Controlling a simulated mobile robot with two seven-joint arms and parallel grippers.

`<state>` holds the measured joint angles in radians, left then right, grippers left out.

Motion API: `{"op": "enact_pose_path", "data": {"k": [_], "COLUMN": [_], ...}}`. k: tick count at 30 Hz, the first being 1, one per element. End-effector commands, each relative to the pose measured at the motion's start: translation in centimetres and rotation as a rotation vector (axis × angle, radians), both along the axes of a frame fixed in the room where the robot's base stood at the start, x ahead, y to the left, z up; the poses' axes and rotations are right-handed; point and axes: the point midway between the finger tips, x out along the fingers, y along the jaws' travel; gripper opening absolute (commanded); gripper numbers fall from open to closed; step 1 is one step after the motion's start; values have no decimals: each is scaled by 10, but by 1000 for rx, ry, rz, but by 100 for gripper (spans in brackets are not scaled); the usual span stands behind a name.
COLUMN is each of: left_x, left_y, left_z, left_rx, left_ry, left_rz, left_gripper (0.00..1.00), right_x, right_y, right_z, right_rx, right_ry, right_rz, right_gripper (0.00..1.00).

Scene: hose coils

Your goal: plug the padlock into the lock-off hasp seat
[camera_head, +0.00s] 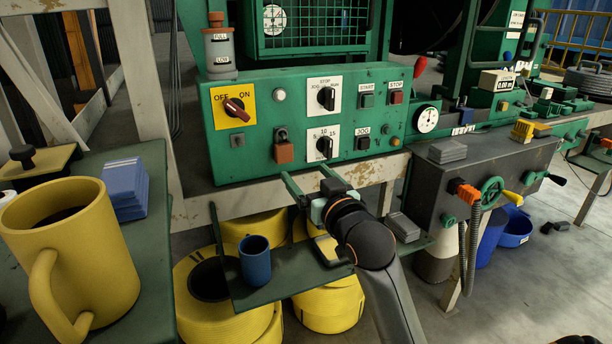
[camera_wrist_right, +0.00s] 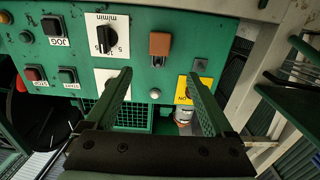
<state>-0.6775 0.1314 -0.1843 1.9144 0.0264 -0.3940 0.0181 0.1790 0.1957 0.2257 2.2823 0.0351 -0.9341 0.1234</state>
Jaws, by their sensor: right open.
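The padlock (camera_head: 284,152) has an orange-brown body and a grey shackle. It sits upright against the green control panel, below the white lamp, and also shows in the right wrist view (camera_wrist_right: 160,43). A small grey fitting (camera_head: 236,140), possibly the lock-off hasp seat, is on the panel below the red OFF/ON switch (camera_head: 236,109); it also shows in the wrist view (camera_wrist_right: 200,65). My right gripper (camera_head: 308,179) is open and empty, below and in front of the padlock. In the wrist view its fingers (camera_wrist_right: 160,76) are apart, with the padlock beyond their tips. My left gripper is out of view.
Black knobs (camera_head: 325,147) and push buttons are right of the padlock. A blue cup (camera_head: 255,260) stands on a low green shelf beneath the panel. A large yellow mug (camera_head: 70,255) and blue blocks (camera_head: 125,190) are on the left table. Yellow hose coils (camera_head: 215,310) lie below.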

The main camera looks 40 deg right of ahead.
Motion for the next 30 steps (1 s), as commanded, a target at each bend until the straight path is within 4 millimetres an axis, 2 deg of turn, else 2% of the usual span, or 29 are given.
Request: {"op": "enact_pose_path", "data": {"k": [5,21,30], "left_x": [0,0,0], "left_y": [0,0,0], "left_z": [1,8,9], "left_rx": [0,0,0], "left_ry": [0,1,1], "left_rz": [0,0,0], "left_gripper": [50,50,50], "right_x": [10,94,118], "right_y": [-5,-25,-30], "right_z": [5,5,4], "right_rx": [2,2,2], "right_ry": [-8,-7,-7], "right_rz": [-5,-5,-5], "right_gripper": [88,88,88]}}
